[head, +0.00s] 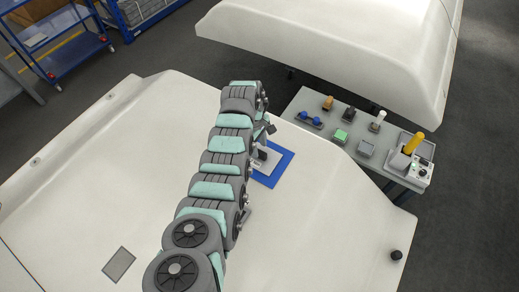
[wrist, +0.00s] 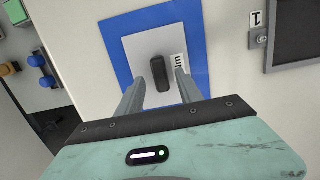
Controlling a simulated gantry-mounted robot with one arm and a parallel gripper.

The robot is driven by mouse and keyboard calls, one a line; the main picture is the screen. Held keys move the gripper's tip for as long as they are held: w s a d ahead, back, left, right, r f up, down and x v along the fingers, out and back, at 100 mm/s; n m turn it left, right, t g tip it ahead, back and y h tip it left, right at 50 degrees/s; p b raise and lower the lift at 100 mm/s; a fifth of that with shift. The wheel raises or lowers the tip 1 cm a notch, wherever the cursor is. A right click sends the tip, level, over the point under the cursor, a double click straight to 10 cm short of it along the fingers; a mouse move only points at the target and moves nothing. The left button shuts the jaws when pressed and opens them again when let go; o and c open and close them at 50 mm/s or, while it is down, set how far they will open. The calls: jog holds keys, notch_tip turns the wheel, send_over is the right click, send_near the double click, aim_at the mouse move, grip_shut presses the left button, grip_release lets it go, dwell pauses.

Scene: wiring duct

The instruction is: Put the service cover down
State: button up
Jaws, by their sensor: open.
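The service cover (wrist: 140,47) is a light grey square plate with a dark upright handle (wrist: 160,72). In the wrist view it lies within a blue square border (wrist: 115,40) on the white surface, turned slightly with it. My gripper (wrist: 159,78) is open, with one finger on each side of the handle and a visible gap to it. In the head view the blue border (head: 284,165) shows beside my arm, which hides much of the cover and the fingers.
A grey bench (head: 310,108) at the right holds small coloured parts and a yellow-handled tool (head: 413,143). A dark rectangular panel (wrist: 296,32) and a small latch lie right of the cover. A grey plate (head: 118,265) sits lower left. White surface around is mostly clear.

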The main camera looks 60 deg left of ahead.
notch_tip(320, 180, up, 9)
jog(key=b, duration=0.1)
jog(key=shift+s+a+f, duration=0.15)
jog(key=shift+s+a, duration=0.15)
jog(key=shift+a, duration=0.1)
